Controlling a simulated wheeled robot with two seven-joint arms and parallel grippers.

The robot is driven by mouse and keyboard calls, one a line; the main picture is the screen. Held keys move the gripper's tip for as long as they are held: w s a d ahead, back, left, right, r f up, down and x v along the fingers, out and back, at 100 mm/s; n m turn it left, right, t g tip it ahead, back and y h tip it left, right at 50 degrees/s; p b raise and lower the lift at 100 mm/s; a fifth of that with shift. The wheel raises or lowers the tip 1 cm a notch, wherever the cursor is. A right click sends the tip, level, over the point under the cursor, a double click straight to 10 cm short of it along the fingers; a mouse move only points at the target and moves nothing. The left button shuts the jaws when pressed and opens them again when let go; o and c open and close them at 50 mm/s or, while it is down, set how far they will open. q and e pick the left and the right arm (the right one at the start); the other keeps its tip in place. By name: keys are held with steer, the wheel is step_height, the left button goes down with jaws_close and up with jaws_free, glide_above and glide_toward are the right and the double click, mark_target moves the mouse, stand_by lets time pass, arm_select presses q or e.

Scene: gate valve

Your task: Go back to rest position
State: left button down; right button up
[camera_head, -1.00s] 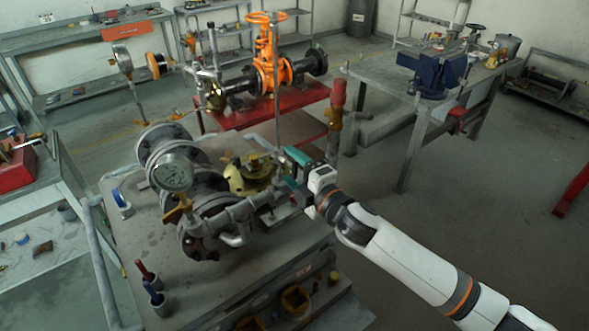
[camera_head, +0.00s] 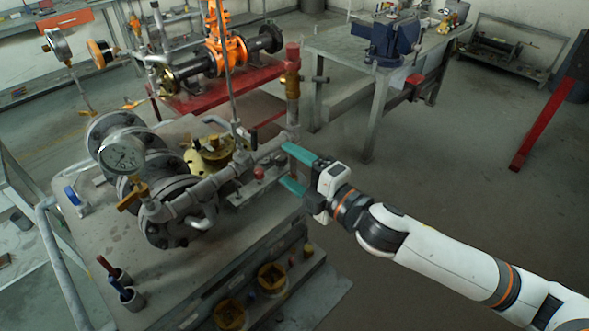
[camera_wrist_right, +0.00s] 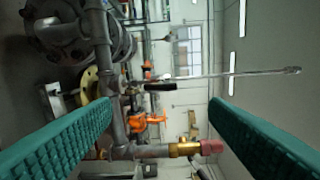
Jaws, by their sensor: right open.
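My right gripper (camera_head: 296,172) is open in the head view, its two teal fingers apart and empty, at the right edge of the pipe assembly. It also shows in the right wrist view (camera_wrist_right: 165,140), with nothing gripped between the fingers. The grey gate valve and pipe assembly (camera_head: 180,195) stands on the metal workbench just left of the fingers. It carries a round gauge (camera_head: 124,155), a yellow fitting (camera_head: 208,155) and a small red knob (camera_head: 258,172). In the wrist view the grey pipe (camera_wrist_right: 115,110) lies beyond the fingers. My left gripper is not in view.
An upright pipe with a red cap (camera_head: 292,55) stands behind the gripper. An orange valve (camera_head: 226,50) sits on a red stand at the back. A workbench with a blue vise (camera_head: 395,40) is at the back right. The floor right of my arm is open.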

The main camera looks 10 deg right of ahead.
stand_by(0.3)
steer(key=w+d+f+m+h, duration=0.3)
steer(key=d+f+m, duration=0.1)
steer(key=f, duration=0.5)
steer(key=w+d+f+m+h, duration=0.2)
steer(key=w+d+f+m, duration=0.1)
steer(key=f, duration=0.7)
steer(key=s+d+f+m+g+h+b, duration=0.1)
steer(key=s+d+f+m+g+h, duration=0.2)
steer(key=f, duration=0.8)
steer(key=s+d+f+m+g+h, duration=0.15)
steer(key=s+d+f+m, duration=0.3)
steer(key=f, duration=0.75)
steer(key=s+d+f+m+g, duration=0.3)
steer(key=s+f+m+g, duration=0.15)
steer(key=s+f, duration=1.3)
steer(key=s+a+f+m+g, duration=0.1)
steer(key=s+f+g, duration=0.1)
steer(key=s, duration=1)
steer(key=s+f+m+g+h, duration=0.1)
steer(key=s+f, duration=0.3)
steer(key=s, duration=0.7)
steer(key=shift+s+a+f+m+g+b, duration=0.3)
steer(key=shift+s+a+f+m+g, duration=0.1)
steer(key=shift+g, duration=0.4)
